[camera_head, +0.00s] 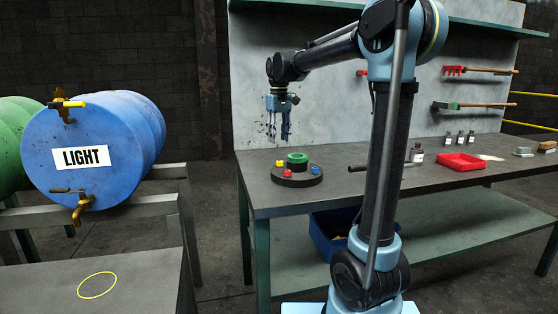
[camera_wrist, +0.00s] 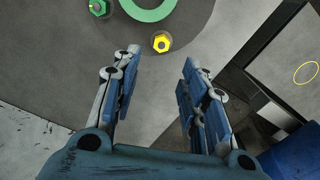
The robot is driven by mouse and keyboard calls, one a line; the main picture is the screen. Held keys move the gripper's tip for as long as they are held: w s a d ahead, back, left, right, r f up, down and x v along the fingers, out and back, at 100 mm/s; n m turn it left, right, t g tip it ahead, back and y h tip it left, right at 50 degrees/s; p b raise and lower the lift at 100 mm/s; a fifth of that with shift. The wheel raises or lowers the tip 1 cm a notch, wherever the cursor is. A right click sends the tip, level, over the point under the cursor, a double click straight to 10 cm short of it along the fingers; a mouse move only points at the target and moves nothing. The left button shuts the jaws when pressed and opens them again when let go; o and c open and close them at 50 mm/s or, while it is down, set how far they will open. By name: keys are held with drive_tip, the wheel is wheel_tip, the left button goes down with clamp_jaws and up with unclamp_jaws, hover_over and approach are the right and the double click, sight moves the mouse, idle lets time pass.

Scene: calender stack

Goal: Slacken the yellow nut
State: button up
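The yellow nut (camera_wrist: 161,42) sits near the edge of a dark round base (camera_wrist: 196,22) in the wrist view, just beyond the fingertips and between their lines. In the head view the yellow nut (camera_head: 279,163) is small, at the left of the round base (camera_head: 297,180) on the workbench. My gripper (camera_head: 278,134) hangs above the bench, pointing down, clear of the base. In the wrist view my gripper (camera_wrist: 163,60) has its two fingers apart with nothing between them. A green ring (camera_wrist: 148,8) and a green nut (camera_wrist: 98,7) share the base.
A red nut (camera_head: 287,173) and a blue nut (camera_head: 314,168) also sit on the base. Bottles (camera_head: 417,154) and a red tray (camera_head: 461,162) stand farther right on the workbench (camera_head: 350,188). A blue barrel (camera_head: 95,145) lies on a stand at left.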

sight(280, 163)
wheel_tip(280, 163, down, 9)
drive_tip(key=shift+f, duration=0.1)
idle(0.3)
drive_tip(key=shift+c, duration=0.2)
clamp_jaws()
